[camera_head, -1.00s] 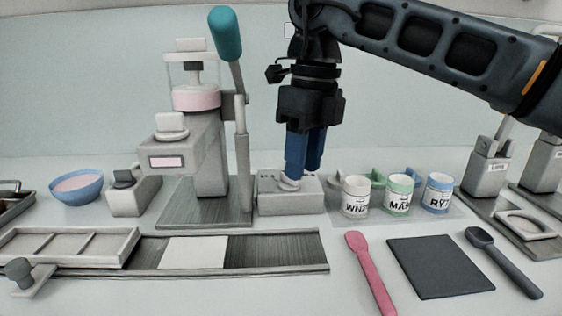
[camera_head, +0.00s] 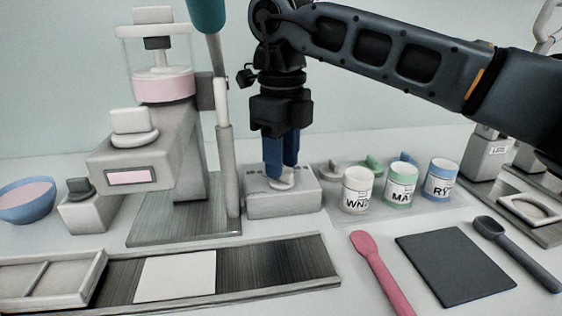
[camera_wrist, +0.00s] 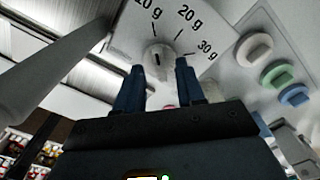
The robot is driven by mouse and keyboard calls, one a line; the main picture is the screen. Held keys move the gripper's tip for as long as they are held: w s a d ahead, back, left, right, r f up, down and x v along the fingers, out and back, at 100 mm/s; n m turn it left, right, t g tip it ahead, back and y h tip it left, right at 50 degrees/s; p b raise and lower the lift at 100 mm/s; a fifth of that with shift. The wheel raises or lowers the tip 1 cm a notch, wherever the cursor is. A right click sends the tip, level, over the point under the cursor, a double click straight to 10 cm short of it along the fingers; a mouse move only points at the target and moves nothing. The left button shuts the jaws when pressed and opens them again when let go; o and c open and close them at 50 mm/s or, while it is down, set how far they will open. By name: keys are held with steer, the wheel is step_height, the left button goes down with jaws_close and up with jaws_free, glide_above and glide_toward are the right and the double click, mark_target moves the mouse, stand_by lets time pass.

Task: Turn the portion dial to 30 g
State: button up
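The portion dial is a pale knob on a flat grey box (camera_head: 284,203) beside the press. In the wrist view its white scale plate (camera_wrist: 125,42) carries 10 g, 20 g and 30 g marks, with 30 g at the right. The knob (camera_wrist: 160,60) stands between the two blue fingers of my gripper (camera_head: 280,173). The fingertips are down at the knob, one on each side. I cannot tell whether they press on it or leave a thin gap. The knob's pointer is too unclear to read against the marks.
The grey press (camera_head: 150,165) with its teal-handled lever (camera_head: 207,14) stands close left of the dial box. Cups labelled WN (camera_head: 357,190), MA (camera_head: 400,185) and RY (camera_head: 440,180) stand close right. A pink spatula (camera_head: 380,270) and dark mat (camera_head: 455,266) lie in front.

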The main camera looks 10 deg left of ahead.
steer(key=shift+f, duration=0.65)
jaws_close()
